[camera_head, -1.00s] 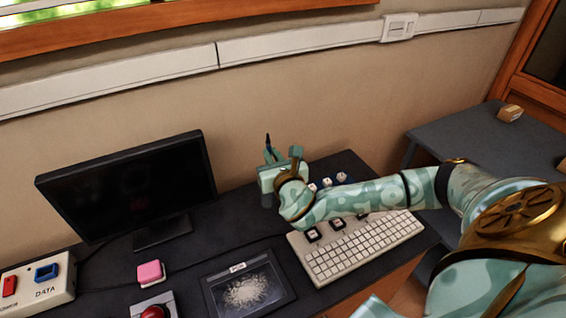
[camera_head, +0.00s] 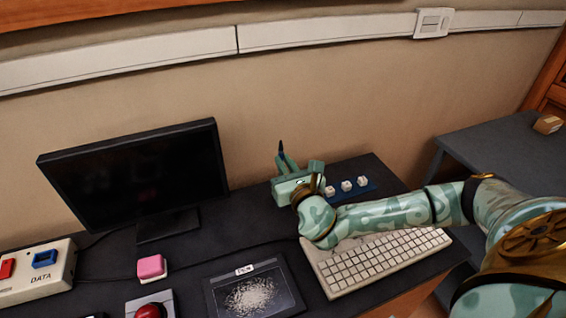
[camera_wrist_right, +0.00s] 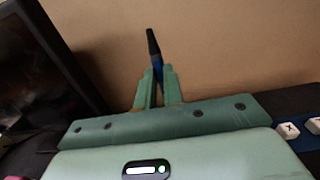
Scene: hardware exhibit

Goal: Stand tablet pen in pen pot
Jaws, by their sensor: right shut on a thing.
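The tablet pen (camera_head: 281,147) is dark with a blue lower part and stands nearly upright in my right gripper (camera_head: 284,161). In the right wrist view the pen (camera_wrist_right: 153,45) rises from between the fingertips (camera_wrist_right: 157,82), with its black end up and leaning slightly left. The right gripper is shut on it, at the back of the desk between the monitor and the blue key strip. The pen's lower end is hidden by the gripper. I cannot make out the pen pot in either view; the gripper may hide it. My left gripper is not in view.
The monitor (camera_head: 135,180) stands left of the right gripper. A blue strip with white keycaps (camera_head: 346,186) lies to its right. The keyboard (camera_head: 380,262) lies under my right forearm.

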